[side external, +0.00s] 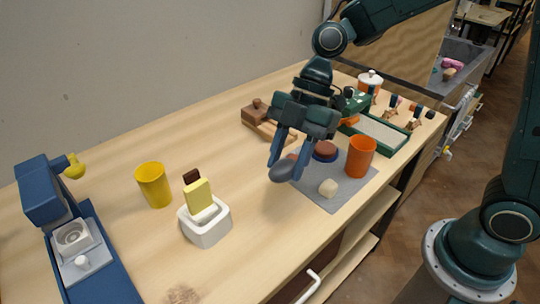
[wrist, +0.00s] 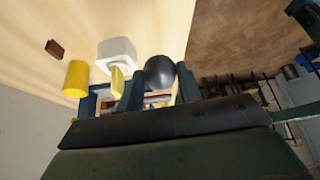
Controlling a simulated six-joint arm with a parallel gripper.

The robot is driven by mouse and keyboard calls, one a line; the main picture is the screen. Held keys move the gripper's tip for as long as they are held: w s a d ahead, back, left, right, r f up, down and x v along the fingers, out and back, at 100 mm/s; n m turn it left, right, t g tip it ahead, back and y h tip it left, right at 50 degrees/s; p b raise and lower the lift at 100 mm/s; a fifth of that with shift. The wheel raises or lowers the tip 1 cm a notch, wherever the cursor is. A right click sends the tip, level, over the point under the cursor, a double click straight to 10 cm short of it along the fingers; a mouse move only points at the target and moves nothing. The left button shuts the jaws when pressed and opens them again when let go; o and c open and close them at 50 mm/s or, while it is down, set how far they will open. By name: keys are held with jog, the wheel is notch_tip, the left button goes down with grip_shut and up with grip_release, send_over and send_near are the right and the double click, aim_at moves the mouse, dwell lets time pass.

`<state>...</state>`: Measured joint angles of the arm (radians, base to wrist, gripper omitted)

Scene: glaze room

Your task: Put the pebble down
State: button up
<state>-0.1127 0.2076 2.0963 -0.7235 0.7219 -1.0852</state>
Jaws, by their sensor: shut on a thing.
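The pebble (side external: 283,171) is dark grey, smooth and rounded. My gripper (side external: 285,157) is shut on it, with a blue finger on each side, near the left edge of the grey mat (side external: 345,190). In the wrist view the pebble (wrist: 160,72) sits between my two fingertips. It appears to be held above the table, though the side view does not clearly show the gap below it.
A white holder (side external: 206,225) with a yellow block and a yellow cup (side external: 153,185) stand left. Bare wood lies between.

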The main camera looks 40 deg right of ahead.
send_over(279, 227)
jog(key=d, duration=0.2)
notch_tip(279, 227, down, 11)
jog(key=shift+w+a+r, duration=0.1)
jog(key=shift+r, duration=0.05)
jog(key=shift+f, duration=1.9)
jog(key=shift+f, duration=0.15)
jog(key=o, duration=1)
jog(key=shift+v, duration=6.2)
